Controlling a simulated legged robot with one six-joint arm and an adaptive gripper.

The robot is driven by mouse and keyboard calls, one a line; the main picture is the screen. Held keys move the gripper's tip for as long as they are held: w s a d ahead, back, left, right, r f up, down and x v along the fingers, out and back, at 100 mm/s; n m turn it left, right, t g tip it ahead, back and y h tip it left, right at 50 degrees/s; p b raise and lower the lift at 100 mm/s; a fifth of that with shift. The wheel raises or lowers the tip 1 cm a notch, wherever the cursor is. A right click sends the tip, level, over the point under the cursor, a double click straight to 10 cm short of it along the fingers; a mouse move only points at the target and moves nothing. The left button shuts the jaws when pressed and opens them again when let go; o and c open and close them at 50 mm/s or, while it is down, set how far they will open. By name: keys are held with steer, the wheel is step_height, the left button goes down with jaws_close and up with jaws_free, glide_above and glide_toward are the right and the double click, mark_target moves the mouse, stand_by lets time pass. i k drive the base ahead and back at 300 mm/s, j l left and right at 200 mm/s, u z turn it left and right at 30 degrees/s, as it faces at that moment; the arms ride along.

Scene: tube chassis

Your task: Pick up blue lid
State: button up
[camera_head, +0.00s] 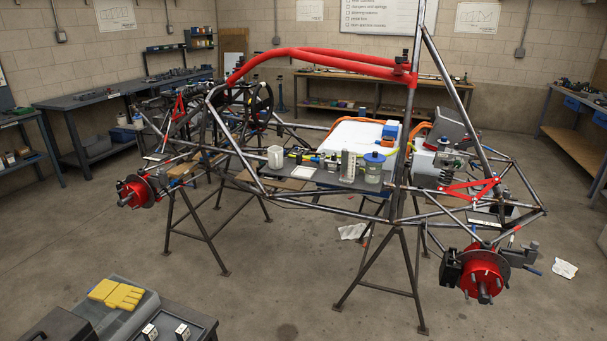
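The blue lid (374,156) sits on top of a clear greyish jar (373,174). The jar stands upright on a dark panel (327,179) inside the tube chassis, left of an upright frame tube. The lid's top shows clear of the tubes. My gripper is not in view.
A pale cylinder (348,165) stands close left of the jar; a white mug (275,157) is farther left. Chassis tubes (320,206) run in front, with a red padded bar (320,56) above. Trestle stands (402,275) support the chassis. Yellow gloves (117,294) lie lower left. Open floor lies in front.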

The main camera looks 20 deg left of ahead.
mark_target(374, 157)
steer(key=i+j, duration=0.2)
steer(key=i, duration=0.35)
steer(key=i+j, duration=0.15)
steer(key=i, duration=0.35)
steer(key=i+j, duration=0.2)
steer(key=i, duration=0.35)
steer(key=i+j, duration=0.15)
steer(key=i, duration=0.4)
steer(key=i+j, duration=0.2)
steer(key=i, duration=0.35)
steer(key=j+u, duration=0.05)
